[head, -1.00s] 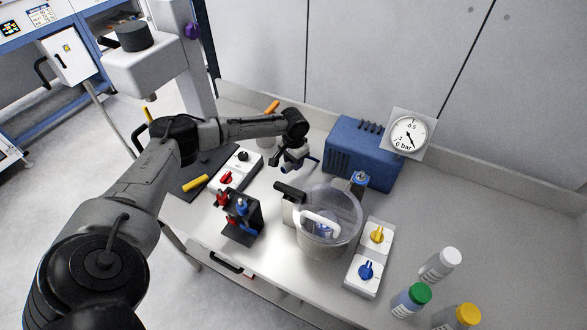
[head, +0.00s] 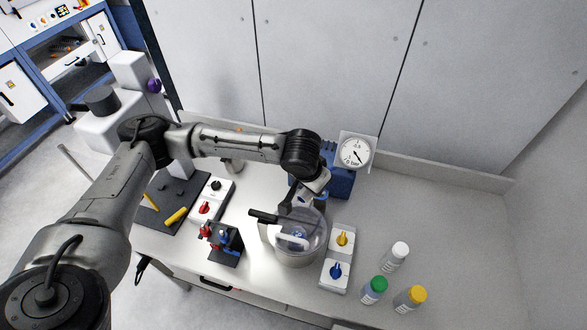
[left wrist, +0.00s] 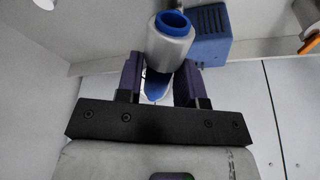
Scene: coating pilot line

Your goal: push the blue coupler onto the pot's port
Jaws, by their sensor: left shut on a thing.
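The pot (head: 300,255) stands on the bench with a clear upper part, a black handle at its left and a white curved handle in front. My left gripper (head: 311,196) is over the pot's back edge. In the left wrist view, my left gripper (left wrist: 160,82) is shut on the blue coupler (left wrist: 170,40), a grey metal sleeve with a blue ring at its far end. More blue shows between the purple fingers. The pot's port is not clearly visible, and I cannot tell whether the coupler touches it. My right gripper is not in view.
A black rack (head: 226,252) with red and blue fittings stands left of the pot. A white box (head: 336,272) with yellow and blue knobs is close on its right. The blue pump (head: 342,184) and gauge (head: 355,152) are behind. Several capped bottles stand at front right.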

